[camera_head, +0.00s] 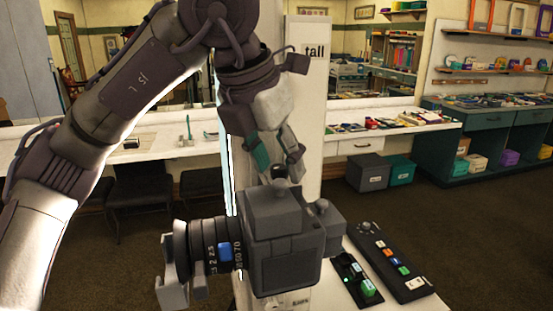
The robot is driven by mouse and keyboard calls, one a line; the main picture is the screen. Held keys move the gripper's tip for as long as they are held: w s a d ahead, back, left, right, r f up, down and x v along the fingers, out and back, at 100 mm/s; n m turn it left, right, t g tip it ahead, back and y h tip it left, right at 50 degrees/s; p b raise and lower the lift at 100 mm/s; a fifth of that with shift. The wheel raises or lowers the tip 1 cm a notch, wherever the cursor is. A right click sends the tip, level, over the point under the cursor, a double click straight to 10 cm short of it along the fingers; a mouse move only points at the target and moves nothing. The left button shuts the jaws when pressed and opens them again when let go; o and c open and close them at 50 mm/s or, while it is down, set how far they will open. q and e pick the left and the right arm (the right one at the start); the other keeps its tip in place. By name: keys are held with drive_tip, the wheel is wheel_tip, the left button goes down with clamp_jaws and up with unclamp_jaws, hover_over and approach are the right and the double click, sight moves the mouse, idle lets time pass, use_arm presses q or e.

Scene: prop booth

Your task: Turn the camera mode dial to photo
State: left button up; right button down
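A large grey model camera (283,252) stands in the foreground, its lens (222,250) pointing left. A small round dark knob (279,173) sits on top of its raised middle block. A second round knob (323,207) sits on the lower right shoulder. I cannot read any mode marks on either, so I cannot tell the dial's setting. My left gripper (280,161) reaches down from above to the top knob. Its fingers are apart, one with a teal pad on the left; whether they touch the knob is unclear. My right gripper is not seen.
A black control panel (388,262) with coloured buttons and a small box with green buttons (355,279) lie right of the camera. A white post marked "tall" (308,120) stands close behind. A white counter (390,128) and shelves lie farther back.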

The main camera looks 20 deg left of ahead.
use_arm(q)
drive_tip(key=shift+s+r, duration=0.1)
drive_tip(key=v, duration=1.1)
drive_tip(key=shift+r, duration=0.35)
drive_tip(key=shift+s+f, duration=0.1)
drive_tip(key=shift+s, duration=0.05)
